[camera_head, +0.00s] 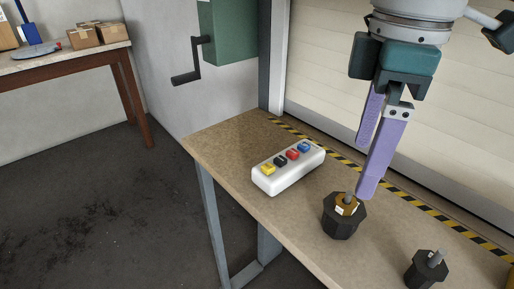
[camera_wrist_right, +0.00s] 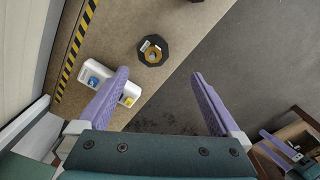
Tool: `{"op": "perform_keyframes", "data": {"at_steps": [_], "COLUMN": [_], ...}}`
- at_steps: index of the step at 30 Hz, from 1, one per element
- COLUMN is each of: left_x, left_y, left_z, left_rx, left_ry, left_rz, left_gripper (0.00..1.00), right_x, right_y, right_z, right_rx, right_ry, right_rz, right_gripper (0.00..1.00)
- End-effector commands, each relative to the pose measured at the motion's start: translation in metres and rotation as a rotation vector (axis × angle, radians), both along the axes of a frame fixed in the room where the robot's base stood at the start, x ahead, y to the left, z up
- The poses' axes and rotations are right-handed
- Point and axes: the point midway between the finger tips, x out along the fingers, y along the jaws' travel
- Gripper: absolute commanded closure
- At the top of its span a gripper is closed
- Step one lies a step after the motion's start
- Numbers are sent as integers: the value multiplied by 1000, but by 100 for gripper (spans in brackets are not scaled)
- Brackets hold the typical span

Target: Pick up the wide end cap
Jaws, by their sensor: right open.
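The wide end cap appears to be the larger black octagonal piece (camera_head: 340,222) with a brass-coloured centre, a short grey stem and a white label; it stands upright on the workbench. It also shows in the right wrist view (camera_wrist_right: 152,60), beyond the fingertips and slightly left of the middle between them. My right gripper (camera_head: 364,170) is open and empty, with its purple fingers pointing down above and just behind this cap. In the right wrist view, the fingers (camera_wrist_right: 160,73) are spread wide with nothing between them.
A smaller black cap with a grey stem (camera_head: 426,270) stands to the right. A white button box (camera_head: 288,168) with coloured buttons lies left of the wide cap. Striped tape (camera_head: 405,202) runs along the bench's back, before the shutter (camera_head: 320,80). A side table (camera_head: 65,62) holds boxes.

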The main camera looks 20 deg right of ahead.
Motion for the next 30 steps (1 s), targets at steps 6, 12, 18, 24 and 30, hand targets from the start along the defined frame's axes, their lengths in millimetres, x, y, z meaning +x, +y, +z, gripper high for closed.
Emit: {"op": "perform_keyframes", "data": {"at_steps": [6, 12, 18, 24, 30], "left_x": [0, -1, -1, -1, -1], "left_y": [1, 2, 2, 2, 1], "left_z": [-16, -18, -19, -23, -23], "left_rx": [2, 6, 6, 6, 4], "left_ry": [0, 2, 2, 2, 1], "left_rz": [-1, -2, -2, -2, -1], "left_gripper": [34, 34, 34, 34, 34], "right_x": [3, 3, 2, 2, 3], "right_y": [-10, -9, -9, -10, -10], "right_z": [-20, -47, -67, -98, -104], "right_rx": [-12, -11, -11, -11, -11], "right_ry": [15, 13, 14, 12, 8], "right_rz": [-13, -12, -12, -12, -10], "right_gripper": [0, 0, 0, 0, 0]}}
